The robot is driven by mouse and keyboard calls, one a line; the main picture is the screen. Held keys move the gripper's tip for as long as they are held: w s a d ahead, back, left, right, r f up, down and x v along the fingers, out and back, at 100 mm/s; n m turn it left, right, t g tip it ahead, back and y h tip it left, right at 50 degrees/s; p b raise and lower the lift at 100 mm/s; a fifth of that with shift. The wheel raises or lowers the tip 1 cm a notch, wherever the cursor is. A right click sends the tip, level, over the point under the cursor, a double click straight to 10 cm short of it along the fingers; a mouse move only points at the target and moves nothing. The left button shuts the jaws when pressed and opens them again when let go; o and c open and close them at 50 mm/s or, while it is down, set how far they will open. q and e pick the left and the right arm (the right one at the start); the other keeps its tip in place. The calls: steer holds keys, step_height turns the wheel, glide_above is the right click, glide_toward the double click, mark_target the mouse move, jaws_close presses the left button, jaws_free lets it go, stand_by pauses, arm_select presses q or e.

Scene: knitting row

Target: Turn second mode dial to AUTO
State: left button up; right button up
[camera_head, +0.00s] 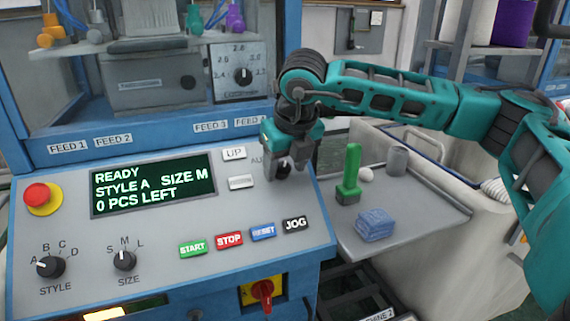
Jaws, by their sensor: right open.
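The control panel (120,225) of the knitting machine fills the lower left. A dark mode dial (283,170) shows in part at the panel's upper right, beside a label starting "AU" (257,160). My right gripper (285,172) points down over this dial, with its open fingers to either side of it. I cannot tell whether the fingers touch the dial. The gripper hides most of the dial, its pointer and the rest of its label. My left gripper is out of view.
The UP button (234,153) and a blank button (241,182) lie just left of the gripper. STYLE (51,267) and SIZE (124,260) dials and a red emergency button (37,194) are further left. A side shelf (425,212) holds a green-handled tool (349,175) and blue folded cloth (375,225).

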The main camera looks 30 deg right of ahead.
steer(key=c, duration=1)
steer(key=shift+c, duration=0.2)
